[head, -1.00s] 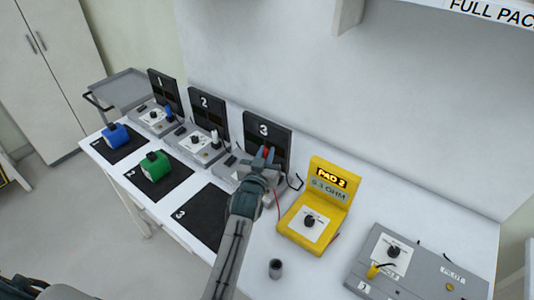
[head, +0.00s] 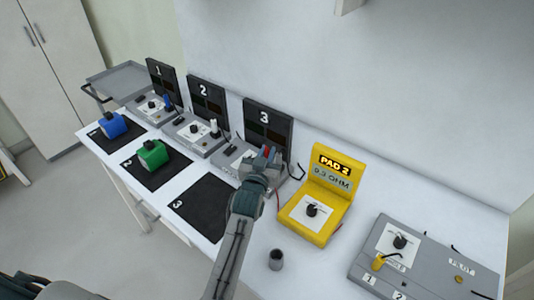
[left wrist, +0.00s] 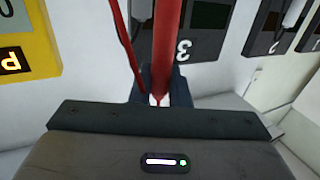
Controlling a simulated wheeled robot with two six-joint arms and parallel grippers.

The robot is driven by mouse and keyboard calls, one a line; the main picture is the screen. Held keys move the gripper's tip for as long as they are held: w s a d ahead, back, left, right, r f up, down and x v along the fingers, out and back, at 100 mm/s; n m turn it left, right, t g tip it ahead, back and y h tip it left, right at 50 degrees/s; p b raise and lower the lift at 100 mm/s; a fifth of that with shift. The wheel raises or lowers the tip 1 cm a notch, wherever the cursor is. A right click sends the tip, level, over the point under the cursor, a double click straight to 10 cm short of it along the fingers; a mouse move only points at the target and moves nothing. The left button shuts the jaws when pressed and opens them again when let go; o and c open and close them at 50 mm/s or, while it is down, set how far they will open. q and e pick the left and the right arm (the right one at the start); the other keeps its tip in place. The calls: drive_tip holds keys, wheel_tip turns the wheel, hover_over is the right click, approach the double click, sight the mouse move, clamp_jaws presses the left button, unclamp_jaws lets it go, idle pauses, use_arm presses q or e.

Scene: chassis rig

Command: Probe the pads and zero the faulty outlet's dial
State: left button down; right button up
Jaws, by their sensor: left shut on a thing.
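My left gripper (head: 264,166) is shut on a red probe (left wrist: 167,45) at outlet 3, in front of the board marked 3 (head: 284,121). The arm partly hides outlet 3's box (head: 229,160). The boxes of outlet 1 (head: 142,116) and outlet 2 (head: 182,138) each have a dial. Whether the probe tip touches a pad is not clear. My right gripper is out of view.
A blue block (head: 113,126) and a green block (head: 153,154) sit on black mats 1 and 2; mat 3 (head: 205,208) is empty. A grey panel (head: 425,260) with a dial and yellow plug is at right.

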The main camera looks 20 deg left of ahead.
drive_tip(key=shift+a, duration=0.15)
use_arm(q)
drive_tip(key=shift+f, duration=0.1)
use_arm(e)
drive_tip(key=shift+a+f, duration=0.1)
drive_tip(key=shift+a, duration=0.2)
use_arm(q)
drive_tip(key=shift+f+b, duration=0.35)
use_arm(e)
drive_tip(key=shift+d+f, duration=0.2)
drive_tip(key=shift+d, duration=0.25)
use_arm(q)
drive_tip(key=shift+f, duration=0.15)
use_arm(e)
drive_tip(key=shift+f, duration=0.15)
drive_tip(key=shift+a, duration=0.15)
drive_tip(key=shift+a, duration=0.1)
